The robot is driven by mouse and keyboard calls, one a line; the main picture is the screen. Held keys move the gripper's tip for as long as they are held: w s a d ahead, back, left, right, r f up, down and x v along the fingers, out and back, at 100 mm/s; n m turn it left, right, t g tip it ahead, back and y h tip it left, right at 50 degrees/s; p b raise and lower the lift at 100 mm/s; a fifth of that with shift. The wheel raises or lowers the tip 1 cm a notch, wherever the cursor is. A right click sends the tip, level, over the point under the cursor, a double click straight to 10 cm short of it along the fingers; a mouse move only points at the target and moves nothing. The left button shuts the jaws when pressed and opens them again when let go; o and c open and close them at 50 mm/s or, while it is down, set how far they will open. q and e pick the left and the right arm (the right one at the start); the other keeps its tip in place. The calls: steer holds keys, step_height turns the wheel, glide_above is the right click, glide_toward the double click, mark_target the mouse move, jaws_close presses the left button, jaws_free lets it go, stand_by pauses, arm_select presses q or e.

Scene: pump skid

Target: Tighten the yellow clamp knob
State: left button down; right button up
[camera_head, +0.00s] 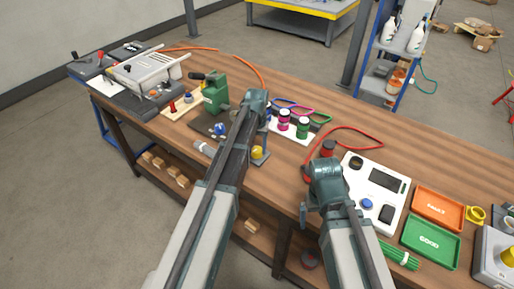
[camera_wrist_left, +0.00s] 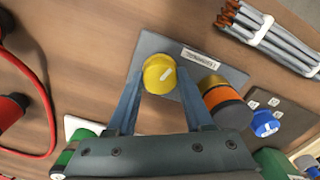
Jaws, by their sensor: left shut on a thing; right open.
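The yellow clamp knob (camera_wrist_left: 160,73) has a white mark on its top and sits on a grey plate (camera_wrist_left: 150,44) with a small printed label. It also shows low beside my left arm in the head view (camera_head: 257,152). My left gripper (camera_wrist_left: 161,80) points down at the knob, with one finger on each side, and is shut on it. My right gripper (camera_head: 325,172) is over the table's front part, left of the white panel, apart from the knob. Its fingers are mostly hidden by its own wrist, and it holds nothing that I can see.
A blue knob (camera_wrist_left: 264,123) is further right. Pink and green cylinders stand on a white plate (camera_head: 306,138). A white panel (camera_head: 395,171) and orange (camera_head: 438,204) and green trays lie right.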

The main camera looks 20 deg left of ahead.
mark_target(257, 149)
arm_select(q)
steer(key=m, duration=0.5)
steer(key=shift+m, duration=0.3)
stand_by(0.4)
steer(key=shift+c, duration=1.4)
jaws_free()
steer(key=shift+r, duration=0.15)
step_height(257, 149, up, 14)
steer(key=p, duration=1.4)
steer(key=shift+f, duration=0.2)
steer(key=shift+f+b, duration=0.25)
steer(key=shift+b, duration=0.05)
step_height(257, 149, down, 13)
steer(key=b, duration=1.3)
